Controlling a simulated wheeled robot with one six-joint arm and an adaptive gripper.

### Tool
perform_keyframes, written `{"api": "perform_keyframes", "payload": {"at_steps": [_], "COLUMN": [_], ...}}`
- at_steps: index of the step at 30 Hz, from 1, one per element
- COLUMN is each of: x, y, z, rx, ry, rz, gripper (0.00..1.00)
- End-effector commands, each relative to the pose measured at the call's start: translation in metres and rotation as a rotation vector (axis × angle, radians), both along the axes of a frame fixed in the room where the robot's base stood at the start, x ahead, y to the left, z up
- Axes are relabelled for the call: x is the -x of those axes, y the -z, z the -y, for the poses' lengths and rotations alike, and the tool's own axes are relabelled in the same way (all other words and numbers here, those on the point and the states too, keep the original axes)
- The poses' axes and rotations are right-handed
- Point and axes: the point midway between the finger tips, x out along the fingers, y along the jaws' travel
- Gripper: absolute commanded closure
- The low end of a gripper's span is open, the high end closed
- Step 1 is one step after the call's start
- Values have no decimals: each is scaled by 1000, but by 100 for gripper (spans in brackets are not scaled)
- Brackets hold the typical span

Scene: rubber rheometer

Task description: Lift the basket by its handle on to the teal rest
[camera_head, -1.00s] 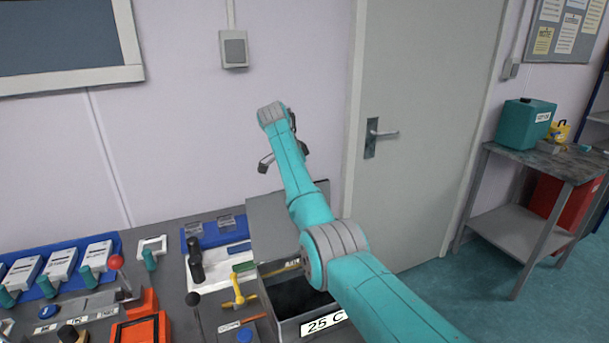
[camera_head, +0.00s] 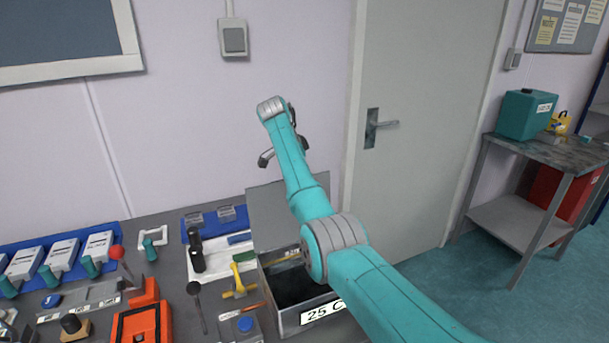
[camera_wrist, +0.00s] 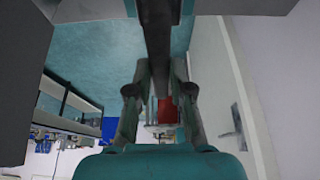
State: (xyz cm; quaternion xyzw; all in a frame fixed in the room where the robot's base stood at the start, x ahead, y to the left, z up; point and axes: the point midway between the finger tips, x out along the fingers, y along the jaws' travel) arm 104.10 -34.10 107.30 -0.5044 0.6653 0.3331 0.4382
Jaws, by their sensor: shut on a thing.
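My gripper (camera_wrist: 160,88) shows in the wrist view with its fingers drawn together on a dark bar (camera_wrist: 158,40), which looks like the basket's handle. The bar runs from the top edge down between the fingers. The basket's body cannot be made out clearly in either view.
An open grey box marked 25 C (camera_head: 288,300) sits below my arm. A blue tray (camera_head: 212,218) and a yellow-handled tool (camera_head: 238,283) lie to its left. An orange device (camera_head: 140,325) stands front left. A side table (camera_head: 560,150) with a teal can (camera_head: 524,115) stands right.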

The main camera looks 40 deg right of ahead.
Motion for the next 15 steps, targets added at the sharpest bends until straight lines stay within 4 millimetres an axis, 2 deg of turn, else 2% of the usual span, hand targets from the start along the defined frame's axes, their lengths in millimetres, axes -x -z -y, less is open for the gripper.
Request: {"api": "perform_keyframes", "payload": {"at_steps": [15], "x": [0], "y": [5], "z": [0], "rx": [0], "ry": [1], "rz": [1], "gripper": [100]}}
